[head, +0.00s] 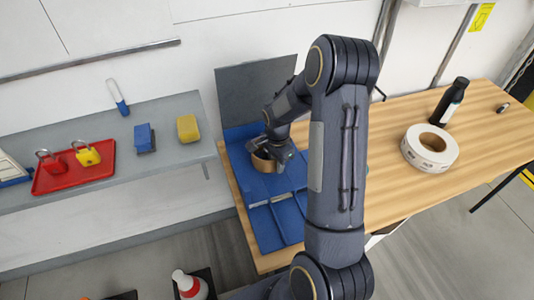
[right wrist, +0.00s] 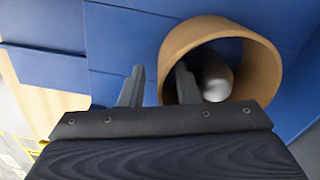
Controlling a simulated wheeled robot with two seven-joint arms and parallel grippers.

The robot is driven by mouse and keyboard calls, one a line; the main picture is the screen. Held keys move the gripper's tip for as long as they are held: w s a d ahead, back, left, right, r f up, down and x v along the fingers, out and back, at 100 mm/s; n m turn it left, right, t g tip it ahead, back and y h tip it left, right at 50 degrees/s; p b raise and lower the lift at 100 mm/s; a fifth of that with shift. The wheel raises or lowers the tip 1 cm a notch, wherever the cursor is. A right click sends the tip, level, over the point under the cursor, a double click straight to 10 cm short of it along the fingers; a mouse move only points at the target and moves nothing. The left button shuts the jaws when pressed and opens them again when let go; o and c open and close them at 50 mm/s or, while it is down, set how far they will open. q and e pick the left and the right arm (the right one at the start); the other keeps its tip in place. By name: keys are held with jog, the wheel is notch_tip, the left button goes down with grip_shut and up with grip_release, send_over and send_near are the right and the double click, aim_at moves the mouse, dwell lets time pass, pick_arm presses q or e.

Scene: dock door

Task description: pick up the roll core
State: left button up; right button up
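The roll core, a brown cardboard ring (head: 262,165), sits in the blue compartmented organizer (head: 267,228) on the wooden table. In the right wrist view the roll core (right wrist: 262,55) shows its open end. My right gripper (right wrist: 158,84) is open at it, one finger inside the ring and the other outside, with the ring's near wall between them. Gaps show beside the wall, so it is not gripped. In the head view my right gripper (head: 273,152) partly hides the core. A pale rounded thing (right wrist: 214,78) shows inside the ring; I cannot tell what it is. My left gripper is out of view.
A white tape roll (head: 430,147) and a black bottle (head: 450,102) stand on the wooden table (head: 390,187) at right. The grey shelf (head: 185,175) at left holds a red tray (head: 72,172) with padlocks, a blue block (head: 144,138) and a yellow block (head: 188,128).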

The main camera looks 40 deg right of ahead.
jog(key=shift+f, duration=0.3)
grip_shut()
jog(key=shift+r, duration=0.1)
